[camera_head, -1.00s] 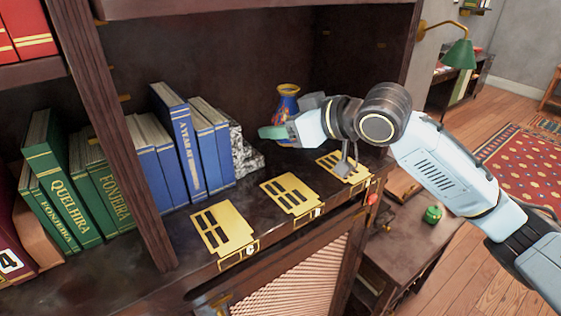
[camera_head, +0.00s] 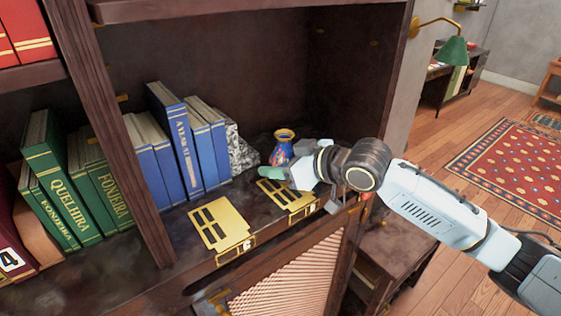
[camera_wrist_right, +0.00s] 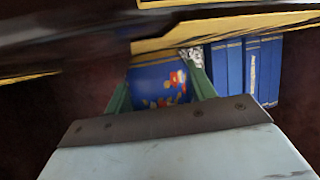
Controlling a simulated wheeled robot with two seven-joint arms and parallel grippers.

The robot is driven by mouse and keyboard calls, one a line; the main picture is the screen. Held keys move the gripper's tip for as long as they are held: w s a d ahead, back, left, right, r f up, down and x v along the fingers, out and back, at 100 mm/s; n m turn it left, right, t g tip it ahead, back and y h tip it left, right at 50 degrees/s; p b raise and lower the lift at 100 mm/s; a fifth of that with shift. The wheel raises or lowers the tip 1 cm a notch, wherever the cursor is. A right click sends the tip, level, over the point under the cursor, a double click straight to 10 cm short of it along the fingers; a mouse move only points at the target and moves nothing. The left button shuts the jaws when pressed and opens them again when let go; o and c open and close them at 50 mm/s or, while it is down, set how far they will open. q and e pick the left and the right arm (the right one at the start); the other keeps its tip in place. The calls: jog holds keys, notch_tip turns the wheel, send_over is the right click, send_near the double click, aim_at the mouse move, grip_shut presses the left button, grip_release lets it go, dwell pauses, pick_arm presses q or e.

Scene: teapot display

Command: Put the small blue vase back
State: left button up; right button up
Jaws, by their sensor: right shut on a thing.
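The small blue vase (camera_head: 282,149), with a gold rim and red and yellow decoration, stands roughly upright near the second gold plate. My right gripper (camera_head: 280,166) is shut on its body, with a green finger in front. In the right wrist view the patterned blue vase (camera_wrist_right: 160,80) sits between the green fingers (camera_wrist_right: 162,93). The vase's base is hidden, so I cannot tell whether it touches the shelf. Gold slotted plates lie along the shelf front: one at left (camera_head: 221,224) and one under my gripper (camera_head: 290,196). My left gripper is out of view.
Blue books (camera_head: 172,145) and a grey stone bookend (camera_head: 240,153) stand just left of the vase. A dark upright panel (camera_head: 120,150) separates them from green books (camera_head: 75,180). The shelf behind and right of the vase looks clear.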

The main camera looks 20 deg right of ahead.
jog(key=o, duration=1.1)
jog(key=shift+f, duration=0.15)
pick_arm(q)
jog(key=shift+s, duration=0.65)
pick_arm(e)
jog(key=shift+r, duration=0.2)
jog(key=b+v, duration=0.1)
jog(key=v, duration=0.9)
jog(key=shift+s+d+f+b, duration=0.1)
jog(key=shift+d+f+b, duration=0.05)
jog(key=shift+b, duration=0.15)
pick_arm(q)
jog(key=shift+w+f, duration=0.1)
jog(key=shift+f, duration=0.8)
pick_arm(e)
jog(key=shift+v, duration=0.95)
